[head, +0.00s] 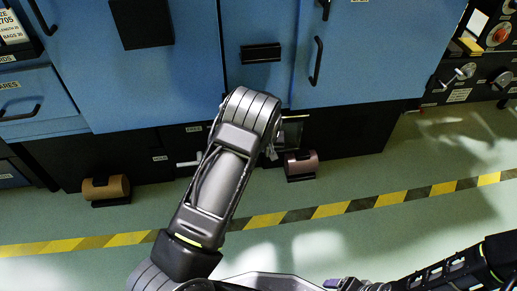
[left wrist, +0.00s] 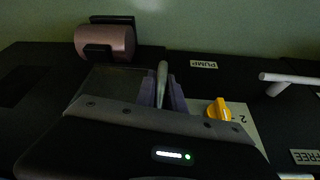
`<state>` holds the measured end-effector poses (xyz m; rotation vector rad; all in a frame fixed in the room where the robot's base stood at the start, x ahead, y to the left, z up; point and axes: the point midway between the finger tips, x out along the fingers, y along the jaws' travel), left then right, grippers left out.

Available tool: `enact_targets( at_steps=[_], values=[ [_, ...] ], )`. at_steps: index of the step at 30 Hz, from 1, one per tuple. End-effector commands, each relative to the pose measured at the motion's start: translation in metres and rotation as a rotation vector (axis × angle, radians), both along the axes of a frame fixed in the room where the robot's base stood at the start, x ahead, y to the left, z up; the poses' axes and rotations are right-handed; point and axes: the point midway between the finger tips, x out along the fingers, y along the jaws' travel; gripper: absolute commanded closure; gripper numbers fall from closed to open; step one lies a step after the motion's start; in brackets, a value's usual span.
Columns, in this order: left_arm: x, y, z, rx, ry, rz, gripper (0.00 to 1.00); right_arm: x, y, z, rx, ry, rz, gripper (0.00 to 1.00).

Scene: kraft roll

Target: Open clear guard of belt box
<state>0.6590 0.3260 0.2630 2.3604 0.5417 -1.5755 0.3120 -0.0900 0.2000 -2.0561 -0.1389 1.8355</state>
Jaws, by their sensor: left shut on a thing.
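My left gripper (left wrist: 162,92) shows in the left wrist view with its two purple-grey fingers closed on a slim grey handle (left wrist: 162,72). A dark, see-through-looking panel (left wrist: 115,82) lies just left of the fingers; it may be the clear guard, but I cannot tell whether the handle belongs to it. In the head view my left arm reaches up to the low black cabinet base and hides the fingertips. A small pale plate-like part (head: 293,119) shows just right of my wrist. My right arm comes in at the lower right; its fingers are unclear.
A brown roll on a black holder (head: 301,162) sits right of my left wrist, also seen in the left wrist view (left wrist: 105,42). A yellow knob (left wrist: 217,110) is right of the fingers. Another roll (head: 106,188) stands left. Striped tape (head: 330,210) crosses open floor.

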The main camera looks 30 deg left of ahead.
Motion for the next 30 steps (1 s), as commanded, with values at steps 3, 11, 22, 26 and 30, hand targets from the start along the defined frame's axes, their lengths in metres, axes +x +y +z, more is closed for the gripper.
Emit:
enact_targets(
  at_steps=[3, 11, 22, 26, 30],
  values=[
    [0.001, -0.003, -0.001, -0.003, 0.001, 0.001, 1.00, 0.000, 0.000, 0.000, 0.000, 0.000, 0.000, 0.20],
    [0.000, -0.002, -0.001, -0.003, 0.001, 0.002, 0.82, 0.000, 0.000, 0.000, 0.000, 0.000, 0.000, 0.20],
    [0.000, -0.001, 0.000, -0.001, 0.001, 0.001, 0.66, 0.000, 0.000, 0.000, 0.000, 0.000, 0.000, 0.20],
    [0.000, -0.001, 0.002, 0.000, 0.000, 0.001, 0.66, 0.000, 0.000, 0.001, 0.000, 0.000, 0.000, 0.20],
    [-0.003, -0.003, 0.014, -0.001, 0.000, 0.000, 0.66, -0.001, 0.000, 0.008, -0.001, 0.001, 0.001, 0.20]
  ],
)
